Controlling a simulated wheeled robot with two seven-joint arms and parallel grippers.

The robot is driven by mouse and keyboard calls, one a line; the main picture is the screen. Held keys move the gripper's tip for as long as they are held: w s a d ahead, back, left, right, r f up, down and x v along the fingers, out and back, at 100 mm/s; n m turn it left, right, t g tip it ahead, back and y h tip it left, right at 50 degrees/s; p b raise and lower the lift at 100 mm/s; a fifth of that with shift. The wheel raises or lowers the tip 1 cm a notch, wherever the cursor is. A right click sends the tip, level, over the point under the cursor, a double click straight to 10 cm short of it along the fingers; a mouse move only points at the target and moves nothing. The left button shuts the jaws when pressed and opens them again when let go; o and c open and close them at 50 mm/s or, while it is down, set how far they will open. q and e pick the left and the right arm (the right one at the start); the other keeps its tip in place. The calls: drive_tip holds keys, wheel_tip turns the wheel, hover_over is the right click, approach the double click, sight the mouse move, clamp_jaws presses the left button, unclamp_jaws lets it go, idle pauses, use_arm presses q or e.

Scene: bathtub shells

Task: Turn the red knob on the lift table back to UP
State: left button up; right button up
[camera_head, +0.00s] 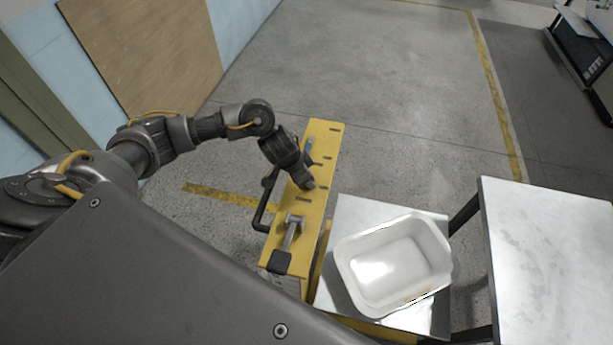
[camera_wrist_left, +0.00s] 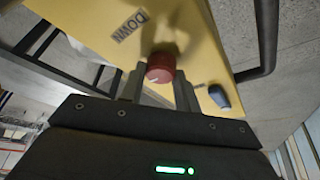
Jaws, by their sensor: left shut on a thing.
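The red knob (camera_wrist_left: 160,68) sits on the yellow panel of the lift table (camera_wrist_left: 95,18) in the left wrist view. My left gripper (camera_wrist_left: 160,88) is shut on the knob, one finger on each side. A label reading DOWN (camera_wrist_left: 130,25) is on the panel beyond the knob. A small white mark shows on the knob's edge; I cannot tell for certain where it points. In the head view the left gripper (camera_head: 306,184) reaches down onto the yellow panel (camera_head: 318,140), hiding the knob. The UP label cannot be read. My right gripper is not in view.
A blue-grey lever end (camera_wrist_left: 219,96) and a black bar handle (camera_wrist_left: 267,45) are close to the gripper. A white tub shell (camera_head: 385,265) rests on the lift table's metal top (camera_head: 350,212). A grey table (camera_head: 555,260) stands at right. The floor behind is clear.

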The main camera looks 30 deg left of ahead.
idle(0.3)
use_arm(q)
drive_tip(key=o, duration=1)
drive_tip(key=shift+s+a+r, duration=0.1)
drive_tip(key=shift+s+r, duration=0.05)
drive_tip(key=shift+r, duration=0.35)
drive_tip(key=v, duration=0.9)
drive_tip(key=shift+s+r, duration=0.1)
drive_tip(key=shift+r, duration=0.3)
drive_tip(key=shift+f, duration=0.1)
